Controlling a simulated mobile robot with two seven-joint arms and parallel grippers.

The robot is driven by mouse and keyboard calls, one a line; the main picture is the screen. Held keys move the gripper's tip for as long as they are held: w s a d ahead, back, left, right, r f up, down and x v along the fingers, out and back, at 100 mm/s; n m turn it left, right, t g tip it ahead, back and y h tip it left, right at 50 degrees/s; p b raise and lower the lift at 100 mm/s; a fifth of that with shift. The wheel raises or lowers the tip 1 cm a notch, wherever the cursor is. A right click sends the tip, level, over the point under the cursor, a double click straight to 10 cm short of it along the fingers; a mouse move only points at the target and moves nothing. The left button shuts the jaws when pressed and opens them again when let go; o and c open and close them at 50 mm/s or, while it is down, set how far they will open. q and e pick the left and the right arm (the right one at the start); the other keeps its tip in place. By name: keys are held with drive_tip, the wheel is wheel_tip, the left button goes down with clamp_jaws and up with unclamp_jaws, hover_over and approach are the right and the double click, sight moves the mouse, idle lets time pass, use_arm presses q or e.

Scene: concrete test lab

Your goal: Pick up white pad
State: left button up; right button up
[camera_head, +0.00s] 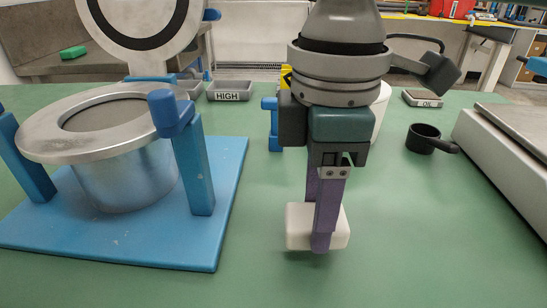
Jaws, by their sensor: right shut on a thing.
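The white pad (298,227) is a small white block with rounded edges at the lower middle of the head view. My right gripper (322,240) points down over it, with its purple fingers shut on the pad. The near finger covers part of the pad's front. The pad is at or just above the green table (420,230); I cannot tell if it touches. My left gripper is not in view.
A metal pot with a wide rim (45,135) stands on a blue base (185,245) at left. A grey tray marked HIGH (229,90) is behind. A black cup (421,138) and a grey box-like device (510,150) are at right. The front right table is clear.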

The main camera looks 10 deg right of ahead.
wheel_tip(320, 180, up, 18)
drive_tip(key=p, duration=0.2)
drive_tip(key=shift+p, duration=0.4)
drive_tip(key=shift+f, duration=0.1)
